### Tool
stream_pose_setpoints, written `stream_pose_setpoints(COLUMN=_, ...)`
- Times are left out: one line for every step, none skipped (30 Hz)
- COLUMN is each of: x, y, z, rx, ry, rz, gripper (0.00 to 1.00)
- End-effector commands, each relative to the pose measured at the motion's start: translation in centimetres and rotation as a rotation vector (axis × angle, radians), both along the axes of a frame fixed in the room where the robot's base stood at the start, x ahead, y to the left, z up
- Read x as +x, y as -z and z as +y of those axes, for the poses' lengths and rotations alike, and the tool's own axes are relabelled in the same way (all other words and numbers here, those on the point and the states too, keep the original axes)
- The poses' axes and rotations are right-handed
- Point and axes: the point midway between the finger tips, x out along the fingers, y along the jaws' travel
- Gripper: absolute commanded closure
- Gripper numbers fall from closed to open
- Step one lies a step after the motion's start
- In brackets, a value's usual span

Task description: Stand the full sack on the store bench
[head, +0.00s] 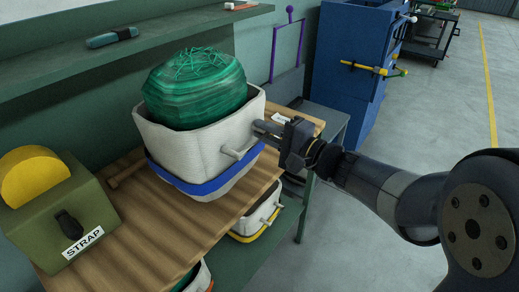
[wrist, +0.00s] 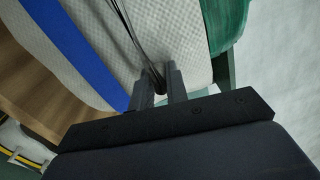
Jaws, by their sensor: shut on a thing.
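The full sack (head: 190,148) is white and woven with a blue band, and green netting (head: 195,88) bulges out of its top. It is upright over the wooden top of the store bench (head: 130,235); I cannot tell whether its base touches the wood. My gripper (head: 262,131) is shut on the sack's right side, near the rim. In the wrist view, the fingers of my gripper (wrist: 160,85) close at the sack's pale wall (wrist: 95,40), where a thin dark cord runs between them. The exact grip is partly hidden.
A green STRAP box (head: 65,215) with a yellow reel stands left of the sack. A green shelf (head: 130,50) overhangs behind. Other sacks (head: 257,215) sit on the lower shelf. A blue cabinet (head: 350,70) stands beyond.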

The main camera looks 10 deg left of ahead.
Motion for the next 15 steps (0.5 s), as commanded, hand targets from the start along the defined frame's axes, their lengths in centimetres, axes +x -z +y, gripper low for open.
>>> stream_pose_setpoints(x=0.0, y=0.1, z=0.0, rx=0.008, ry=0.0, rz=-0.002, gripper=1.0)
stream_pose_setpoints(x=0.0, y=0.2, z=0.0, rx=0.008, ry=-0.001, rz=-0.002, gripper=1.0)
stream_pose_setpoints(x=0.0, y=0.4, z=0.0, rx=0.008, ry=-0.001, rz=-0.004, gripper=1.0)
stream_pose_setpoints(x=0.0, y=0.6, z=0.0, rx=0.007, ry=-0.001, rz=-0.003, gripper=1.0)
stream_pose_setpoints(x=0.0, y=1.0, z=0.0, rx=0.007, ry=-0.001, rz=-0.003, gripper=1.0)
stream_pose_setpoints(x=0.0, y=1.5, z=0.0, rx=0.007, ry=-0.001, rz=-0.001, gripper=1.0)
stream_pose_setpoints(x=0.0, y=2.0, z=0.0, rx=0.007, ry=0.0, rz=-0.001, gripper=1.0)
stream_pose_setpoints(x=0.1, y=2.4, z=0.0, rx=0.006, ry=0.001, rz=-0.001, gripper=1.0)
stream_pose_setpoints(x=0.0, y=2.9, z=0.0, rx=0.007, ry=0.0, rz=0.0, gripper=1.0)
stream_pose_setpoints(x=0.0, y=3.3, z=0.0, rx=0.007, ry=0.0, rz=-0.001, gripper=1.0)
stream_pose_setpoints(x=0.0, y=3.5, z=0.0, rx=0.007, ry=-0.001, rz=-0.002, gripper=1.0)
stream_pose_setpoints(x=0.0, y=3.8, z=0.0, rx=0.008, ry=-0.001, rz=-0.002, gripper=1.0)
stream_pose_setpoints(x=0.0, y=3.9, z=0.0, rx=0.008, ry=-0.001, rz=-0.004, gripper=1.0)
stream_pose_setpoints(x=0.0, y=4.0, z=0.0, rx=0.008, ry=0.0, rz=-0.004, gripper=1.0)
stream_pose_setpoints(x=0.0, y=4.1, z=0.0, rx=0.008, ry=0.0, rz=-0.005, gripper=1.0)
